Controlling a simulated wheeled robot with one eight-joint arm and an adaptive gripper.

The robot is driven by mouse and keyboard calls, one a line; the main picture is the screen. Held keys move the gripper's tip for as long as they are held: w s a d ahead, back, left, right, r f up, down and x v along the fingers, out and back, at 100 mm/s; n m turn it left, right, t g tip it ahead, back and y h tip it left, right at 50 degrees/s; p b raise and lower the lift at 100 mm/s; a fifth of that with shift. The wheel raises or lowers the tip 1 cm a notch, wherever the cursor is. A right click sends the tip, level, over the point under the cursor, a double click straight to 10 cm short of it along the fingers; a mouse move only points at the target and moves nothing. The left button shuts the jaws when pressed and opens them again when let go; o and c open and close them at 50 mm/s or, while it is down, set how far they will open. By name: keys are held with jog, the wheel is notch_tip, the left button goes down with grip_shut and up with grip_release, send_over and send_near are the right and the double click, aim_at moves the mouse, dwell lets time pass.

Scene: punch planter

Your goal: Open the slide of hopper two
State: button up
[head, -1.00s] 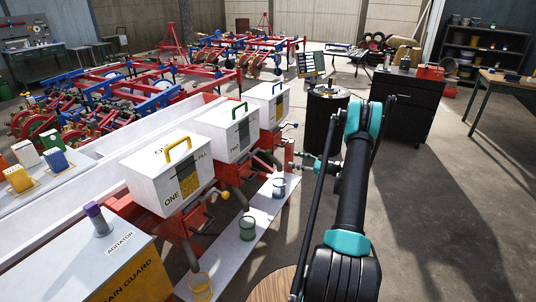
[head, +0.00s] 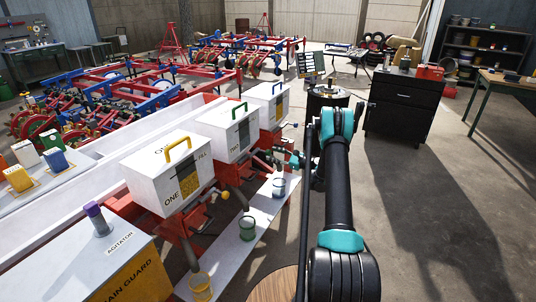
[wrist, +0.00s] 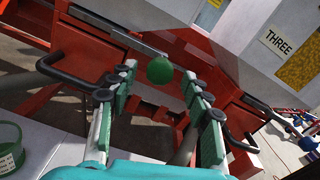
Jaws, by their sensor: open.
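Hopper two (head: 218,143) is the white box with a green handle, in the middle of the row in the head view. In the wrist view a round green knob (wrist: 160,70) sits at the end of a grey metal bar (wrist: 120,36), on the red frame. My gripper (wrist: 160,78) is open, with its two green-padded fingers on either side of the knob; I cannot tell whether they touch it. In the head view my gripper (head: 291,158) is at the front of hopper two and partly hides the slide there.
Hopper one (head: 168,178) with a yellow handle and hopper three (head: 266,104) with a blue handle flank it. A green cup (head: 247,228) stands on the white board (head: 228,255) below. Black curved handles (wrist: 72,78) on the red frame are close to my fingers.

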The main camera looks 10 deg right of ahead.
aim_at(270, 153)
jog(key=shift+x, duration=1.85)
jog(key=shift+c, duration=0.5)
grip_shut()
